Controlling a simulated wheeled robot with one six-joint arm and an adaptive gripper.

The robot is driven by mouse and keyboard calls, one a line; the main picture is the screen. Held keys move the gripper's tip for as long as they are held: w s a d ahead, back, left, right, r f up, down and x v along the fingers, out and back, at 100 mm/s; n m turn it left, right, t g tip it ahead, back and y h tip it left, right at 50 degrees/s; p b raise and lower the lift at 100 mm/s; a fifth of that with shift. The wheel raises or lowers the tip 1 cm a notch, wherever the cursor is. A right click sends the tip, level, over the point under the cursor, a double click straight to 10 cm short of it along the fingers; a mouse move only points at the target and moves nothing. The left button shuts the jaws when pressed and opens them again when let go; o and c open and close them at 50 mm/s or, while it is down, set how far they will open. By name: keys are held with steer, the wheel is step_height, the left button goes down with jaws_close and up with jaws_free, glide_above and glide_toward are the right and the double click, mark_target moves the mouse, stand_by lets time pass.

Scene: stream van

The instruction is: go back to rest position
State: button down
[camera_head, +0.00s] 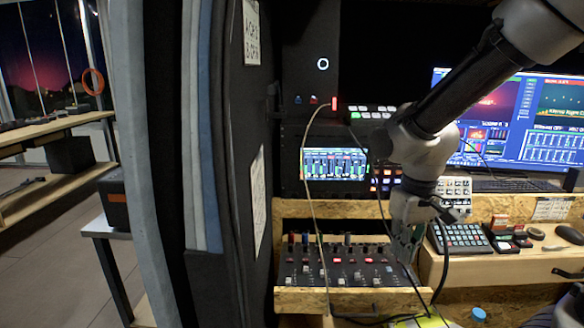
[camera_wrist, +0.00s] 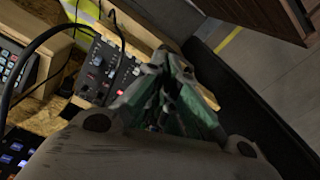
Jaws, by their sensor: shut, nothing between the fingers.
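My gripper (camera_head: 406,246) is in the head view at the lower right of centre, pointing down over the right end of the mixer panel (camera_head: 340,270) in its wooden frame. In the wrist view my gripper (camera_wrist: 168,75) has its fingers together and holds nothing. The mixer panel (camera_wrist: 106,72) also shows in the wrist view, to the left of the fingertips. I cannot tell whether the fingertips touch anything. My arm comes down from the upper right of the head view and hides part of the rack behind it.
Cables hang around the mixer and beside my gripper. A keypad (camera_head: 459,238) and a mouse (camera_head: 569,234) lie on the wooden desk at right. Monitors (camera_head: 520,115) stand behind. A dark padded partition (camera_head: 245,130) stands left of the mixer. Open floor (camera_head: 60,250) lies farther left.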

steer(key=s+d+r+m+t, duration=0.3)
steer(key=s+d+r+t, duration=0.1)
steer(key=s+d+r, duration=0.6)
steer(key=d+r, duration=0.2)
steer(key=d, duration=0.1)
steer(key=shift+s+m, duration=0.25)
steer(key=shift+m, duration=0.15)
stand_by(0.4)
